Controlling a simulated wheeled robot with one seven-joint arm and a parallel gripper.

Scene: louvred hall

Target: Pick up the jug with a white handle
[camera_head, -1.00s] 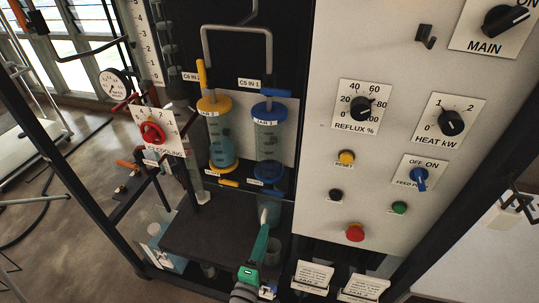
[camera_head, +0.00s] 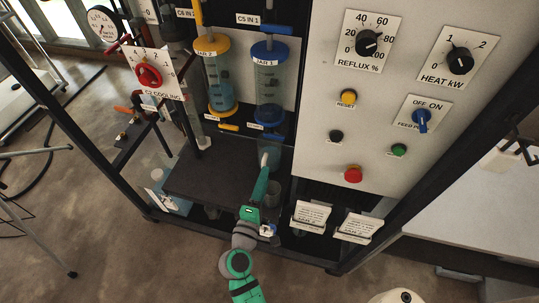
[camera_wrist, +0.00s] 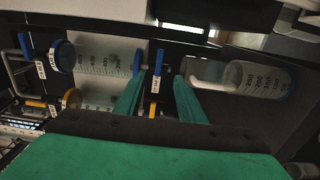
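The jug (camera_wrist: 262,80) is clear and graduated, with a bluish edge at its far end. It shows at the right of the wrist view, and its white handle (camera_wrist: 212,84) points toward my fingers. In the head view the jug (camera_head: 274,152) is pale and partly hidden, below the blue-capped jar on the dark shelf. My gripper (camera_wrist: 158,92) is open, with its two green fingers apart and nothing seen held between them. In the head view my gripper (camera_head: 264,172) is close in front of the jug.
A blue-capped jar (camera_head: 268,80) and a yellow-capped jar (camera_head: 218,85) hang above the dark shelf (camera_head: 215,175). A grey cylindrical vessel (camera_head: 273,189) stands close by my gripper. A control panel (camera_head: 370,110) is at right, with label cards (camera_head: 312,216) below it. The shelf's left part is clear.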

